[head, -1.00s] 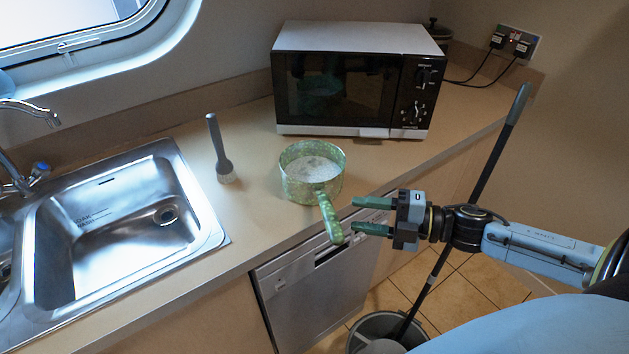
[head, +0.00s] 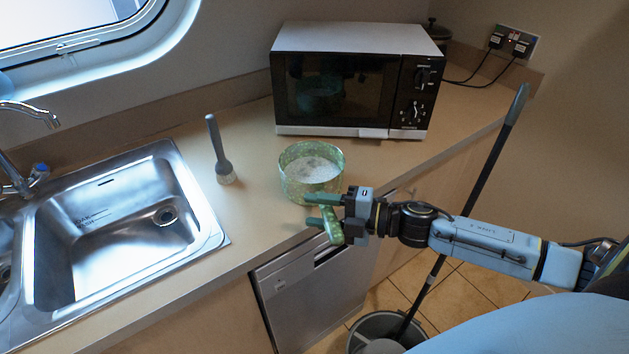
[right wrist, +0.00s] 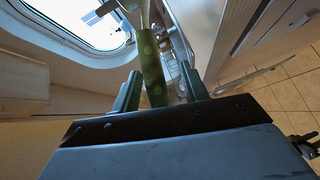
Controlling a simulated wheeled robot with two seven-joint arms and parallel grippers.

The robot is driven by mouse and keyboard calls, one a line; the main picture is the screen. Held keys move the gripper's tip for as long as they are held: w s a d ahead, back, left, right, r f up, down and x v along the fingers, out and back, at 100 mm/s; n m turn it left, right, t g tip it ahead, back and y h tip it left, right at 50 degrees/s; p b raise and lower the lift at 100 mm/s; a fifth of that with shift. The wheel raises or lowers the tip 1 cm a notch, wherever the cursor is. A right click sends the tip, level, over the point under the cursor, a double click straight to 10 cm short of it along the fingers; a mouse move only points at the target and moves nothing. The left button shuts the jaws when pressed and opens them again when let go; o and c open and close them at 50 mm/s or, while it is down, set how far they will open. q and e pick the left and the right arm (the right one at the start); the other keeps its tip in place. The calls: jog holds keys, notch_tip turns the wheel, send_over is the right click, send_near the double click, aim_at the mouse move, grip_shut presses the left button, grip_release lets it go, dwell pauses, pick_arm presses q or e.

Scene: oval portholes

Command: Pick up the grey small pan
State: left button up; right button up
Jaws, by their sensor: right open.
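The small pan (head: 292,182) is speckled green-grey with a pale inside. It stands on the counter in front of the microwave, its green handle (head: 332,228) pointing out past the counter's front edge. My right gripper (head: 310,210) is open, with its fingers across the handle and partly hiding it in the head view. In the right wrist view the dotted green handle (right wrist: 152,78) lies between the two open fingers (right wrist: 162,88), with gaps visible on both sides. My left gripper is not in view.
A microwave (head: 335,90) stands behind the pan. A grey upright utensil (head: 218,150) and a steel sink (head: 110,240) are to the left. A long dark pole (head: 485,175) leans from a bucket (head: 380,325) below my right arm.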

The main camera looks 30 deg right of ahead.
jog(key=shift+c, duration=0.4)
grip_shut()
dwell(0.9)
jog(key=shift+w+r, duration=0.1)
jog(key=shift+r, duration=0.05)
